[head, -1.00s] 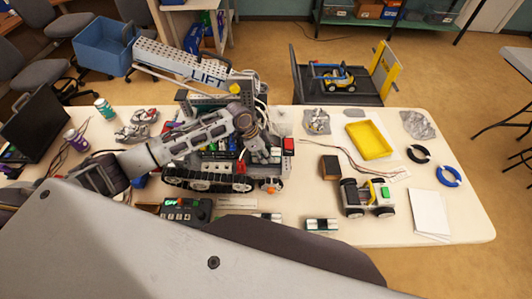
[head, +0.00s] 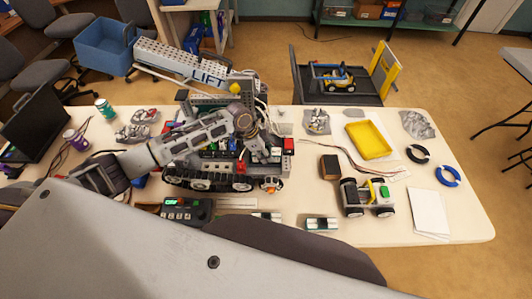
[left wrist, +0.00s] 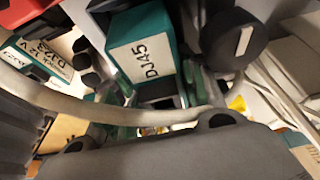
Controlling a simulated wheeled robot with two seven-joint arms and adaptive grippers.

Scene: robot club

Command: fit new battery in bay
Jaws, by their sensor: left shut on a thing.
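The tracked robot marked LIFT (head: 210,78) stands on the table. My left gripper (head: 264,154) reaches down at the right end of its chassis. In the left wrist view, a teal and white battery labelled DJ45 (left wrist: 146,55) sits between the dark fingers, and the gripper is shut on it. The bay is hidden under the gripper, so I cannot tell how deep the battery sits. Another battery, labelled DJ23 (left wrist: 42,52), lies at the left of the wrist view. A teal and white battery (head: 320,224) lies on the table in front. My right gripper is out of view.
A charger with a green display (head: 187,211) stands at the table's front. A small wheeled robot (head: 365,197), a dark block (head: 330,167) and a yellow tray (head: 369,140) lie to the right. Loose cables run beside the tracked robot.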

